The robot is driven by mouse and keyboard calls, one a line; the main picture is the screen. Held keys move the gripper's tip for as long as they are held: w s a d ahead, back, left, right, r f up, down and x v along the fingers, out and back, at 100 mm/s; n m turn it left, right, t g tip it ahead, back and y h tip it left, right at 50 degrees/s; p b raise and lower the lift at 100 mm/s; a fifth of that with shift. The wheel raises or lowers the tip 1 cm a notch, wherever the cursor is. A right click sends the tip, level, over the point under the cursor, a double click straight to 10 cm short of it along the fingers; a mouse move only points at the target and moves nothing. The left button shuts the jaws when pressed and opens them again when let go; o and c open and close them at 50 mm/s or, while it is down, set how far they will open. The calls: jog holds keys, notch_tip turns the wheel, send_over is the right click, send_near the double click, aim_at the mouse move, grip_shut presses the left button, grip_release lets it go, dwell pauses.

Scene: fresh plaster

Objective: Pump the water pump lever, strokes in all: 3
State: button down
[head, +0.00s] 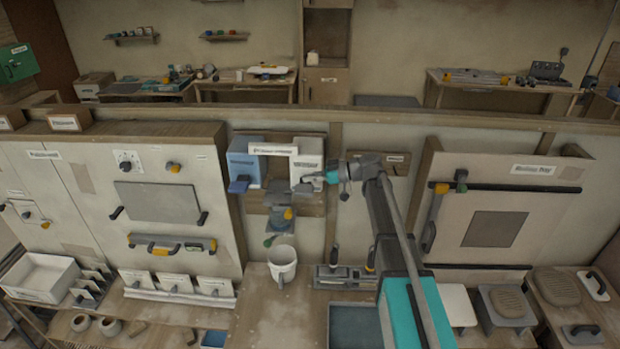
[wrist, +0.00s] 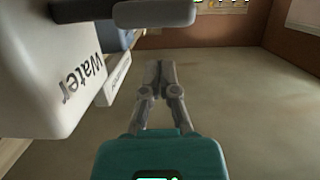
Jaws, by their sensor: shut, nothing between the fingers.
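The white water pump (head: 308,160) is mounted on the wall right of a blue dispenser (head: 243,168). In the wrist view its white body (wrist: 60,75), marked "Water", fills the left side. Its grey lever (wrist: 154,12) sticks out across the top of that view. My gripper (head: 306,184) is at the pump's front, close to the lever. In the wrist view my gripper (wrist: 160,66) has its fingers together and empty, with a visible gap in the picture between fingertips and lever. Whether they touch it is hard to tell in the head view.
A white mug (head: 283,262) stands on the counter below the dispensers. A yellow-and-grey fixture (head: 283,215) juts from the wall just under them. A panel with a handle (head: 435,215) is at the right, and a cabinet wall (head: 160,200) at the left.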

aim_at(305, 186)
jog(key=shift+f+b, duration=0.9)
jog(key=shift+f, duration=0.3)
